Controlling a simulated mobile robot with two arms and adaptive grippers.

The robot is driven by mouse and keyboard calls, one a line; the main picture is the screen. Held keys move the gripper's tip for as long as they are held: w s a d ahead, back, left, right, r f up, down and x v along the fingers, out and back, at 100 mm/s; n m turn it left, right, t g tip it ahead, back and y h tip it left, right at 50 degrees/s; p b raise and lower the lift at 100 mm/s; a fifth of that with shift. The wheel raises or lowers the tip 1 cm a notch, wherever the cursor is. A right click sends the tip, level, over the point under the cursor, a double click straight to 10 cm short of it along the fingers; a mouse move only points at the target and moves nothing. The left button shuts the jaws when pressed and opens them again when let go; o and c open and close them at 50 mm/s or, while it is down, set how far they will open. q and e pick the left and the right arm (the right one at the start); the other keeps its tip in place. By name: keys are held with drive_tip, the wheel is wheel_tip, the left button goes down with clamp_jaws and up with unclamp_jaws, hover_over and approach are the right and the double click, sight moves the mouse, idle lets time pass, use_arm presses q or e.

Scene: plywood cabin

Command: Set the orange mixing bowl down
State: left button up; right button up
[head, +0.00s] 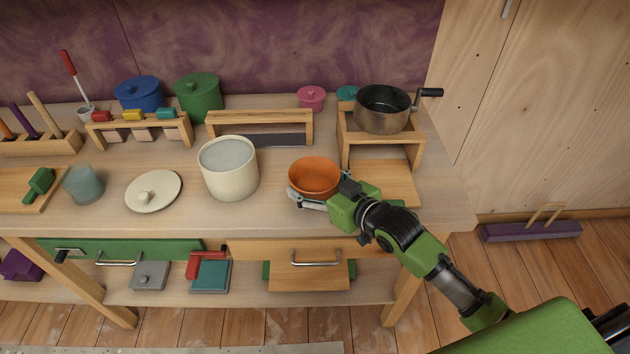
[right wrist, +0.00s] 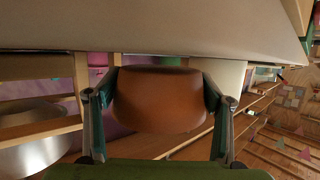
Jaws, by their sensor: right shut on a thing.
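The orange mixing bowl (head: 315,176) is upright over the front part of the wooden worktop (head: 275,215), just right of the cream pot (head: 228,170). My right gripper (head: 320,192) reaches in from the right and is shut on the bowl. In the right wrist view the bowl (right wrist: 158,100) sits between the two fingers, with the worktop surface (right wrist: 180,28) close by its base. I cannot tell for sure whether the base touches the worktop. My left gripper is not in view.
A dark metal pot with a crank (head: 382,110) stands on a wooden stand (head: 380,142) behind right, with a board (head: 385,185) in front of it. A cream lid (head: 153,191) lies left of the cream pot. Bare worktop shows behind the bowl and along the front edge.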

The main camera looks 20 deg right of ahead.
drive_tip(key=shift+f, duration=0.3)
drive_tip(key=shift+f, duration=0.55)
idle(0.4)
drive_tip(key=o, duration=1.4)
drive_tip(key=shift+s, duration=0.1)
drive_tip(key=v, duration=1.2)
drive_tip(key=shift+d, duration=0.1)
